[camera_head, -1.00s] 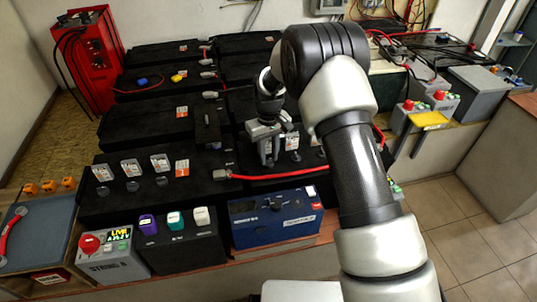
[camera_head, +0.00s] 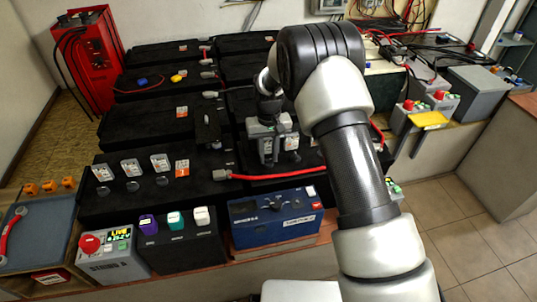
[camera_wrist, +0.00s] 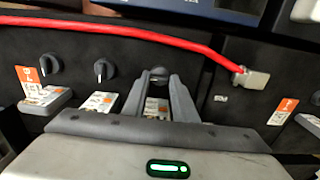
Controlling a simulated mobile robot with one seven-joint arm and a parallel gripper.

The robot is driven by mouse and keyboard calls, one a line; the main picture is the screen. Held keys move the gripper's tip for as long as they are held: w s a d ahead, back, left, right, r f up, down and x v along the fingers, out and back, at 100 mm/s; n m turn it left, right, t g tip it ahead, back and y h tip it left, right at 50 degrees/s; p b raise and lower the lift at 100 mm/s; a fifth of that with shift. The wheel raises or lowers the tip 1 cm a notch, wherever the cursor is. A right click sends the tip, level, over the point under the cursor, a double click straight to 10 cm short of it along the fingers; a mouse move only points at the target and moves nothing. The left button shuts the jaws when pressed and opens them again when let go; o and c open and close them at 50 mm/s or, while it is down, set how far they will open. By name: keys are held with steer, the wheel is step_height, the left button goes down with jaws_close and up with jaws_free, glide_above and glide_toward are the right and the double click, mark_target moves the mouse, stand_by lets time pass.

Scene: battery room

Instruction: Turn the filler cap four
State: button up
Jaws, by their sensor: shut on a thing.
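My gripper (camera_head: 269,160) is over the right-hand black battery block, pointing down at its top. In the wrist view my gripper (camera_wrist: 158,80) has its two grey fingers closed around a dark round filler cap (camera_wrist: 158,71), the one at the end of a row of three. Its label lies partly hidden between the fingers, so I cannot read its number. Two more dark caps with raised grips, one in the middle (camera_wrist: 104,68) and one at the far left (camera_wrist: 49,65), stand beside it with their labels. In the head view the held cap is hidden by the fingers.
A red cable (camera_head: 275,176) runs across the battery just in front of my gripper. A blue charger box (camera_head: 277,217) stands nearer. The left block (camera_head: 115,205) has three caps with labels. A red cabinet (camera_head: 90,60) stands at the back left.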

steer(key=o, duration=0.8)
steer(key=shift+c, duration=0.2)
steer(key=shift+r, duration=0.15)
step_height(320, 180, up, 17)
steer(key=p, duration=0.2)
steer(key=shift+r, duration=0.1)
